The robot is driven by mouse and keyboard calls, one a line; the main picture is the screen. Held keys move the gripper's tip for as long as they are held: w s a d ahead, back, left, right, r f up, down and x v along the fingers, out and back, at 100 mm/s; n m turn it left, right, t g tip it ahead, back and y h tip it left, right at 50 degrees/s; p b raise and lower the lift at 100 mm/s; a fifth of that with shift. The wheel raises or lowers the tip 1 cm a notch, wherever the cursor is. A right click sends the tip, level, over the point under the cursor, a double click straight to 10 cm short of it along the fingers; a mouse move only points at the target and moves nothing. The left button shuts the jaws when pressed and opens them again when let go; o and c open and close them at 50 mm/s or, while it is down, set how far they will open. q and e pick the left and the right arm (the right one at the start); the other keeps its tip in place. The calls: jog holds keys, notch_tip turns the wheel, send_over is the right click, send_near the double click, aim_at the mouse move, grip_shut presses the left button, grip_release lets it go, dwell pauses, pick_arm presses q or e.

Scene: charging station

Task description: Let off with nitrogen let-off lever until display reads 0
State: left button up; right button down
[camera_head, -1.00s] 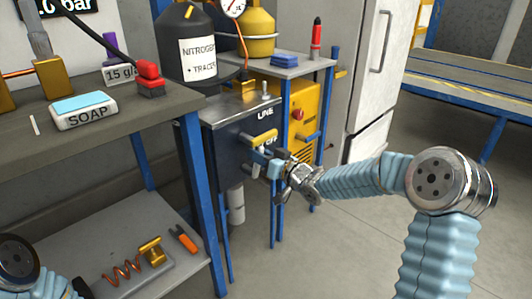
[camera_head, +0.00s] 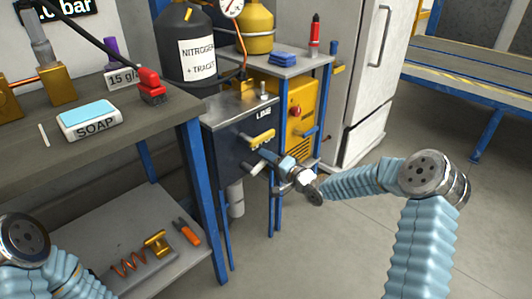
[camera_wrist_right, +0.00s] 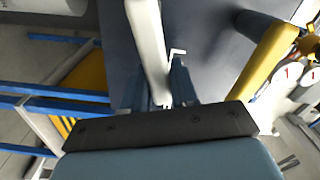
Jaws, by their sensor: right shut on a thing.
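A pale grey lever (camera_head: 256,168) sticks out of the dark box marked LINE (camera_head: 226,150), below a yellow lever (camera_head: 262,137). My right gripper (camera_head: 266,156) is at the box front, shut on the pale grey lever. In the right wrist view the pale lever (camera_wrist_right: 147,45) runs down between the fingers (camera_wrist_right: 163,98), and the yellow lever (camera_wrist_right: 268,60) stands apart to the right. The lever's label is mostly hidden. The display (camera_head: 66,8) is cut off at the top; only its end, ".0 bar", shows. My left gripper is out of view.
A workbench (camera_head: 130,130) with soap (camera_head: 90,119) is at left. A small table (camera_head: 285,66) and a white cabinet (camera_head: 362,60) are behind. The floor at right is clear.

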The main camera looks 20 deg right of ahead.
jog(key=shift+w+d+f+m, duration=0.1)
jog(key=shift+f+m, duration=0.5)
jog(key=shift+m, duration=0.35)
jog(key=shift+d+f+m, duration=0.1)
jog(key=shift+f+m, duration=0.45)
jog(key=shift+m, duration=0.4)
jog(key=c, duration=1)
grip_release()
jog(key=shift+o, duration=0.2)
jog(key=v, duration=1.4)
jog(key=shift+a, duration=0.1)
